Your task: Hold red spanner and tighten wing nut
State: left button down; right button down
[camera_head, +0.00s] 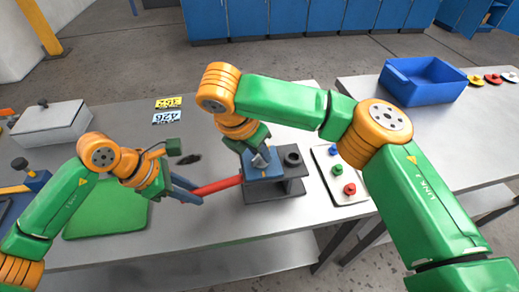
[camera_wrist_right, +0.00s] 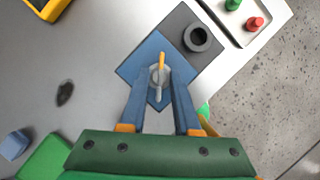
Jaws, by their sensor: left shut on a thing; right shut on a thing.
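A red spanner (camera_head: 217,185) reaches from my left gripper (camera_head: 187,191) to the left side of a blue block. My left gripper is shut on it. The blue block (camera_head: 262,170) sits on a dark grey base (camera_head: 275,193), and shows as a blue square in the right wrist view (camera_wrist_right: 132,68). A wing nut (camera_wrist_right: 159,75), grey with an orange upper wing, stands on the blue square. My right gripper (camera_wrist_right: 159,80) has its fingers on both sides of the nut and is shut on it. The spanner is not visible in the right wrist view.
A black ring (camera_head: 292,157) stands on the dark base beside the block. Right of it is a white tray (camera_head: 331,157) with coloured knobs. A blue bin (camera_head: 424,84) stands on the right table. A green mat (camera_head: 105,220) and grey box (camera_head: 50,124) lie left.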

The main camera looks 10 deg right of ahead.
jog(key=m+g+h, duration=0.1)
jog(key=m, duration=0.3)
jog(key=shift+w+a+m, duration=0.1)
jog(key=shift+m, duration=0.2)
jog(key=shift+w+r+m+g, duration=0.15)
jog(key=shift+m+g, duration=0.75)
jog(key=shift+m, duration=1)
jog(key=c, duration=0.6)
grip_release()
